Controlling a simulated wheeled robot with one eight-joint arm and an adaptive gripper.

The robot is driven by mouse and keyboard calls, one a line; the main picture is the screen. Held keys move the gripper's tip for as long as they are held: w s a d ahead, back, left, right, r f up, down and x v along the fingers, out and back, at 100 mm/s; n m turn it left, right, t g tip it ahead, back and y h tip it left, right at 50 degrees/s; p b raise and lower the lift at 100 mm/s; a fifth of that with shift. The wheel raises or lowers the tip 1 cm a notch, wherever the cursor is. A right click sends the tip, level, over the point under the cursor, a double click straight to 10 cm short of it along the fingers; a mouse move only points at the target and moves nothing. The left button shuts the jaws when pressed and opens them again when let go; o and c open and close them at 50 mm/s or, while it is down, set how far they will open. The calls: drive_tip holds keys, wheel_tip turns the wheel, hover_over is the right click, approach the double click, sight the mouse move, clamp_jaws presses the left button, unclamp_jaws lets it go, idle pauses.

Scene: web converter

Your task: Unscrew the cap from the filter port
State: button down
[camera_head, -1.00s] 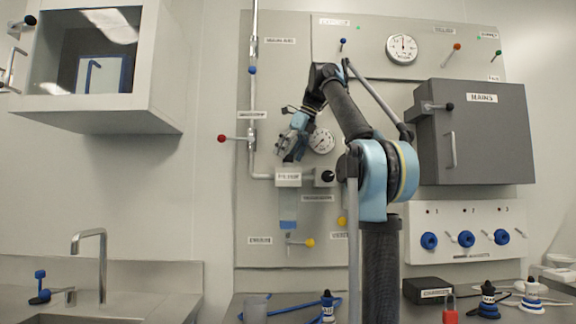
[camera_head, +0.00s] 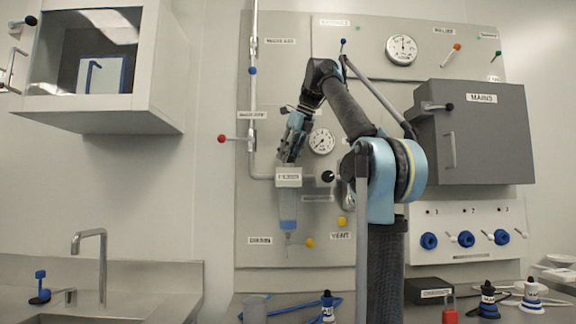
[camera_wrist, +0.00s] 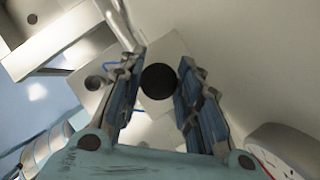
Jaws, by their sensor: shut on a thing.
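The filter (camera_head: 288,178) is a pale labelled block on the grey wall panel, with a bluish clear bowl (camera_head: 287,208) hanging below it. My gripper (camera_head: 290,158) points down at the top of the block. In the wrist view, a round black cap (camera_wrist: 159,80) sits on the block's pale face (camera_wrist: 160,103), between the two blue-lined fingers of my gripper (camera_wrist: 161,82). The jaws are shut on the cap. The exact contact is hard to see, and the head view hides the cap behind the fingers.
A dial gauge (camera_head: 321,141) is close to the right of my gripper. A vertical pipe (camera_head: 252,100) with a red-knobbed lever (camera_head: 222,139) runs at the left. A black knob (camera_head: 328,176) is right of the filter. The grey MAINS box (camera_head: 470,133) stands out further right.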

drive_tip(key=shift+w+d, duration=0.1)
drive_tip(key=shift+w, duration=0.05)
drive_tip(key=n+g+y, duration=0.1)
drive_tip(key=n, duration=0.3)
drive_tip(key=shift+g, duration=0.4)
drive_tip(key=shift+n, duration=0.3)
drive_tip(key=shift+n+g, duration=0.3)
drive_tip(key=shift+n, duration=0.1)
drive_tip(key=shift+w+n+g, duration=0.1)
drive_tip(key=shift+n+g, duration=0.6)
drive_tip(key=shift+n, duration=0.7)
drive_tip(key=shift+y, duration=0.3)
drive_tip(key=n+g, duration=0.1)
drive_tip(key=n, duration=0.2)
drive_tip(key=shift+w, duration=0.15)
drive_tip(key=shift+s+r+n+g, duration=0.2)
drive_tip(key=shift+s+n+g, duration=0.3)
drive_tip(key=shift+s, duration=0.05)
